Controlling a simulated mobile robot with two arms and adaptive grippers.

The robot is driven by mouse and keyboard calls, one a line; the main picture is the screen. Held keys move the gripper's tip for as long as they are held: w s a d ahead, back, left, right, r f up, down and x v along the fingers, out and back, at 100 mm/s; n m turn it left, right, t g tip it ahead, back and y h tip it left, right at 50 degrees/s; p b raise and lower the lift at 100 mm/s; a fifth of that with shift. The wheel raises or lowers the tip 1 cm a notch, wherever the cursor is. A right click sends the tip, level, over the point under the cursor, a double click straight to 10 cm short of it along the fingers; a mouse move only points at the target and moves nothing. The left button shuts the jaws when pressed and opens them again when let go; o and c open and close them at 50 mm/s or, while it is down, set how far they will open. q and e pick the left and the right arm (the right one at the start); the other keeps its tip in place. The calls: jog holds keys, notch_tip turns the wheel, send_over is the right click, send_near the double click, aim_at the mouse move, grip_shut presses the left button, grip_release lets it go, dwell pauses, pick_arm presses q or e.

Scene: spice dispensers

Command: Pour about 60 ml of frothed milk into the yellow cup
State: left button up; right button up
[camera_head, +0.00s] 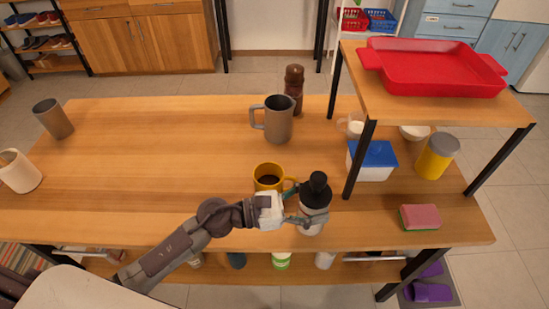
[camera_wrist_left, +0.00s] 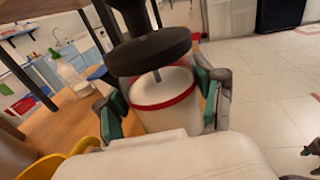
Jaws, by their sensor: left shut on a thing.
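The yellow cup (camera_head: 264,173) stands on the wooden table with dark liquid in it. Part of its yellow side shows at the left edge of the wrist view (camera_wrist_left: 85,148). My left gripper (camera_head: 306,212) is just to the right of the cup and shut around a white container with a black top (camera_head: 315,193).
A grey pitcher (camera_head: 279,122) and a brown bottle (camera_head: 294,82) stand behind the cup. A raised shelf with a red tray (camera_head: 430,68) is on the right, its black leg close by. A blue-lidded box (camera_head: 371,163) and a sponge (camera_head: 420,217) are right. The table's left middle is clear.

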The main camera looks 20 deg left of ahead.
aim_at(304, 192)
pick_arm(q)
jog(key=shift+w+r, duration=0.1)
jog(key=shift+w, duration=0.1)
jog(key=shift+s+r, duration=0.1)
jog(key=shift+s, duration=0.15)
jog(key=shift+w+a+r+n+t+h+b, duration=0.1)
jog(key=shift+w+a+n+t+h+b, duration=0.3)
jog(key=shift+n+b, duration=0.45)
jog(key=shift+w+a+r+n+t+h+b, duration=0.1)
jog(key=shift+w+a+n+t+h+b, duration=0.1)
jog(key=shift+a+n+b, duration=0.2)
jog(key=shift+w+a+n+t+h+b, duration=0.1)
jog(key=shift+a+n+t+b, duration=0.1)
jog(key=shift+a+n+b, duration=0.15)
jog(key=shift+a+r+n, duration=0.1)
jog(key=shift+r+n, duration=0.1)
jog(key=shift+n, duration=0.1)
jog(key=shift+w+a+r+n+t+h+p, duration=0.15)
jog(key=shift+w+a+r+n+t+p, duration=0.15)
jog(key=shift+a+r+n+t, duration=0.6)
jog(key=shift+w+a+r+n+t+h+p, duration=0.1)
jog(key=shift+w+r+n+t+h+p, duration=0.3)
jog(key=shift+n, duration=0.95)
jog(key=shift+w+a+r+n+t+y+p, duration=0.15)
jog(key=shift+a+r+n+t, duration=0.25)
jog(key=shift+n+t, duration=0.6)
pick_arm(e)
jog(key=shift+s+a+f, duration=0.1)
jog(key=shift+s+f, duration=0.3)
jog(key=shift+f, duration=0.35)
